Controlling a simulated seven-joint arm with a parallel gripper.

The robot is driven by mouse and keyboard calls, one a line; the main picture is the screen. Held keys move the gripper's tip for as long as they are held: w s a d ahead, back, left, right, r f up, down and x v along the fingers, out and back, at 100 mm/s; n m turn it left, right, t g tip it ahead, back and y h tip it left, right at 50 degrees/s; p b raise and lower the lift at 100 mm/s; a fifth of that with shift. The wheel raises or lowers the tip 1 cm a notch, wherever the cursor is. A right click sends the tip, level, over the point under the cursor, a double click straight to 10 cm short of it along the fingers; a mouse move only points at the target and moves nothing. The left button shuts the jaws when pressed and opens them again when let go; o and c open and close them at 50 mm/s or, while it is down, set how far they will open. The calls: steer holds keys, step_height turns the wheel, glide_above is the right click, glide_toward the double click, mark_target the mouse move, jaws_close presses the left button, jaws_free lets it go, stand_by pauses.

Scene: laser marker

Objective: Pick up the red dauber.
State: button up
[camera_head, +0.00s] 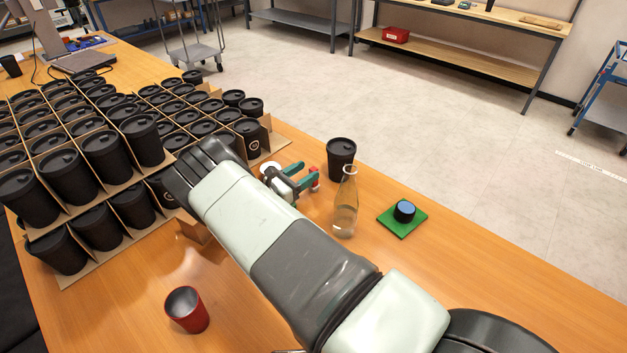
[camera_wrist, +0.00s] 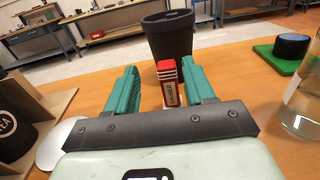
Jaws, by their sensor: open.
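The red dauber (camera_head: 315,178) is a small upright bottle with a red top and a white label, standing on the wooden table. My gripper (camera_head: 301,177) is open, low over the table and pointing at the dauber. In the wrist view the fingers of my gripper (camera_wrist: 160,76) stand apart on either side of it. I cannot tell whether either finger touches it.
A clear glass bottle (camera_head: 346,207) stands to the right, near a green board (camera_head: 387,219) with a round black-and-blue piece (camera_head: 404,210). Cartons of black cups (camera_head: 107,157) fill the left. A red cup (camera_head: 187,311) stands in front.

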steer(key=x, duration=0.5)
steer(key=shift+s+d+f, duration=0.25)
steer(key=shift+d+f, duration=0.05)
steer(key=shift+f, duration=0.05)
steer(key=shift+c, duration=0.4)
jaws_close()
